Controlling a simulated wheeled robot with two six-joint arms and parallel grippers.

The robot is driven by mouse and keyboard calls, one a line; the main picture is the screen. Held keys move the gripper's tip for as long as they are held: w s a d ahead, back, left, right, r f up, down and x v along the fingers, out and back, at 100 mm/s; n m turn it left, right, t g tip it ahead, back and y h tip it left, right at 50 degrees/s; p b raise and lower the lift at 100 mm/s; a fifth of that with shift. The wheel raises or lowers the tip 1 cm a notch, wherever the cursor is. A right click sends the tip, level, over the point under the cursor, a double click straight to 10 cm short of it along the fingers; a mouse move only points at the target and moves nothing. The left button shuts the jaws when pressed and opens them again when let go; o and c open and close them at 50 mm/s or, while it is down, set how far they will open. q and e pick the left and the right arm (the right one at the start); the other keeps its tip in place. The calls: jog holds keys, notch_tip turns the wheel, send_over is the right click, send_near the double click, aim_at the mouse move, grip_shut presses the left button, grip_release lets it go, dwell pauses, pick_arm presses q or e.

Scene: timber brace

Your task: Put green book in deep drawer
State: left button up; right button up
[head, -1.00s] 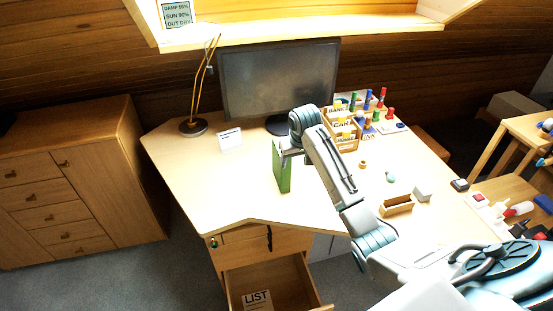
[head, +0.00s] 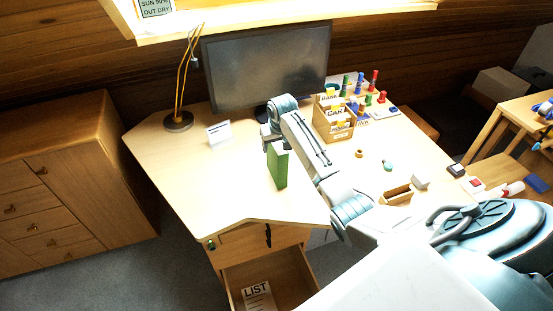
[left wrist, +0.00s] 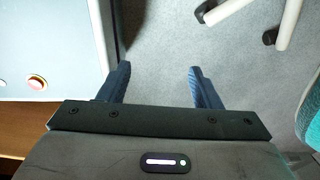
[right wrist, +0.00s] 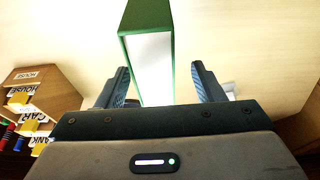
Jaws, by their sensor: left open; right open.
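The green book (head: 279,168) stands upright on the desk (head: 225,190), left of the middle. My right gripper (head: 270,139) is at the top of the book. In the right wrist view the book (right wrist: 150,50) rises between the two open fingers of the right gripper (right wrist: 161,85), with a gap on each side. The drawer (head: 290,280) under the desk's front is pulled open, and a paper marked LIST (head: 259,296) lies in it. My left gripper (left wrist: 161,85) is open and empty above the grey floor, seen only in the left wrist view.
A monitor (head: 265,65), a lamp (head: 178,120) and a small white card (head: 219,133) stand at the back of the desk. A wooden card box (head: 333,120) and several coloured pegs stand at the back right. The desk's front left is clear.

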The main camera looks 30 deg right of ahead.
jog(key=x, duration=0.2)
jog(key=p+x, duration=0.1)
jog(key=shift+w+d+f, duration=0.1)
jog(key=shift+d, duration=0.2)
jog(key=shift+f, duration=0.25)
jog(key=shift+w+f, duration=0.1)
jog(key=shift+f, duration=0.05)
pick_arm(q)
jog(key=shift+w+r, duration=0.7)
jog(key=shift+r, duration=0.25)
jog(key=shift+r+p, duration=0.15)
jog(key=shift+p, duration=0.2)
pick_arm(e)
jog(key=shift+f, duration=0.25)
pick_arm(q)
jog(key=shift+w, duration=0.1)
pick_arm(e)
grip_shut()
